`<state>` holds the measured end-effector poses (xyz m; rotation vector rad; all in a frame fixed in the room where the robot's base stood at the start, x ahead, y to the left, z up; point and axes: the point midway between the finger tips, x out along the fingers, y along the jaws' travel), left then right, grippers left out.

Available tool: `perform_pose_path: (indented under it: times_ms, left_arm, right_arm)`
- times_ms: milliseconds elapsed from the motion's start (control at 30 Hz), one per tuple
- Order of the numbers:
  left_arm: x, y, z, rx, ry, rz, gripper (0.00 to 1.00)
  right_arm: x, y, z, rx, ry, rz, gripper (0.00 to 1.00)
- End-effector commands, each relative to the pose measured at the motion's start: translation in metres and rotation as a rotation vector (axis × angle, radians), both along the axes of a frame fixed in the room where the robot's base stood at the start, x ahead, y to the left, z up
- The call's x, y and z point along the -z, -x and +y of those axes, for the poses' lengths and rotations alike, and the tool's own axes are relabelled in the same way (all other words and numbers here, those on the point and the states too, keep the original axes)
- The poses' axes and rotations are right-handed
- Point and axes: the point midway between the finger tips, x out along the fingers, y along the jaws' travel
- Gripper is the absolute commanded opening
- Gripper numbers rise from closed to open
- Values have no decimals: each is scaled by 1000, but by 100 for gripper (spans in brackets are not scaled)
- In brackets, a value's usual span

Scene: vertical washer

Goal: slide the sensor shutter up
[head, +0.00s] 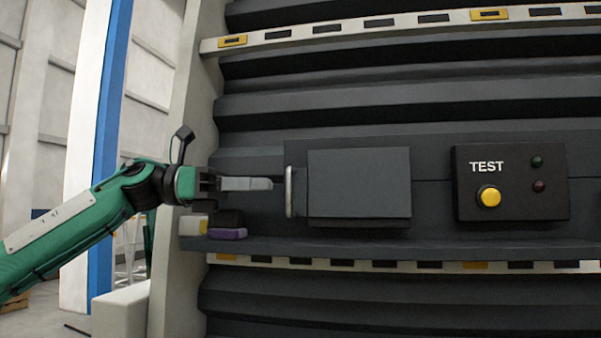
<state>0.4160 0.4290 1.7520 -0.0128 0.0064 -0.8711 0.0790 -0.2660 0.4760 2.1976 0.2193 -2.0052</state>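The sensor shutter appears to be the flat dark grey rectangular panel (358,183) on the dark ribbed wall. A pale upright metal bar handle (290,192) stands at its left side. My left gripper (268,184) reaches in from the left at the height of the handle. Its grey fingertips point right and end just left of the handle, with a small gap in the picture. The fingers overlap from this angle, so their opening is hidden. Nothing shows between them. My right gripper is out of view.
A black TEST box (510,182) with a yellow button (489,197) and two dark lamps is right of the panel. A purple-and-black object (228,232) sits on the ledge below my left gripper. A ledge (400,248) runs under the panel. A blue-and-white post (100,150) stands at left.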

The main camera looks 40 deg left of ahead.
Motion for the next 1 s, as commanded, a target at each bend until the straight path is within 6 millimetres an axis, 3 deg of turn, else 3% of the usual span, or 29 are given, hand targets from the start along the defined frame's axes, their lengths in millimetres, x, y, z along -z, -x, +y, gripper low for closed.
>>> perform_pose_path:
  times_ms: [100,400,933,1000]
  left_arm:
    - [-4,-16,-18,1,-1,6,17]
    - [-2,-41,-48,1,-1,2,17]
    - [0,-49,-58,-1,1,-1,17]
    - [0,-49,-58,-1,1,-1,4]
  right_arm:
    - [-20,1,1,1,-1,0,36]
    - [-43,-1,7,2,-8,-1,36]
    - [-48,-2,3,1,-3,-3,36]
    - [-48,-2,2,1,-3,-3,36]
